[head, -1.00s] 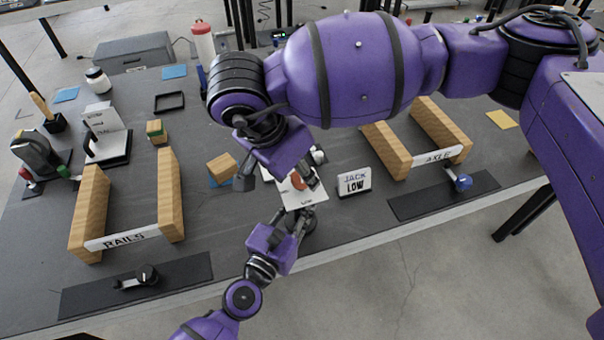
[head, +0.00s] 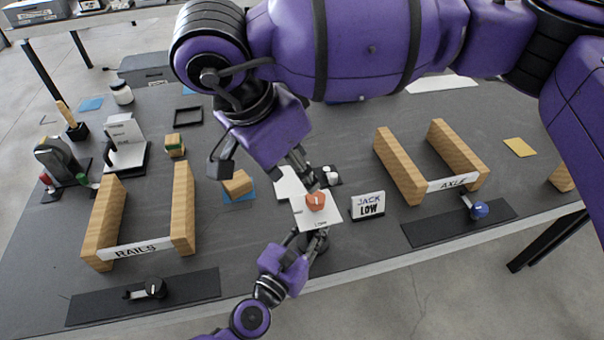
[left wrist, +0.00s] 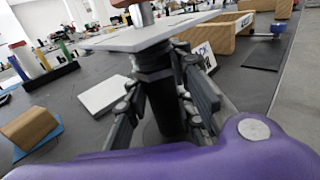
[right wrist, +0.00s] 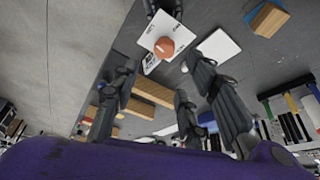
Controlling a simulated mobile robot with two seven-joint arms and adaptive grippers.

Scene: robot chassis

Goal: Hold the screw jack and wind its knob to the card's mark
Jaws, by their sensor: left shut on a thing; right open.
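The screw jack's orange knob (head: 315,202) sits above a white marked plate (head: 322,219); both also show in the right wrist view, the knob (right wrist: 164,48) over the plate (right wrist: 153,32). My left gripper (head: 314,240) is shut around the jack's black body (left wrist: 165,100), below the plate, and the jack stands upright. My right gripper (head: 303,172) is open and empty, above and behind the knob, apart from it. Its spread fingers (right wrist: 165,80) show in its wrist view. The JACK LOW card (head: 368,206) stands right of the jack. The knob's exact pointing is too small to tell.
A white square (head: 287,184) lies behind the jack. A wooden block (head: 238,184) on a blue sheet is to the left. The RAILS frame (head: 185,210) and AXLE frame (head: 400,168) flank the area. The table's front edge is close to the jack.

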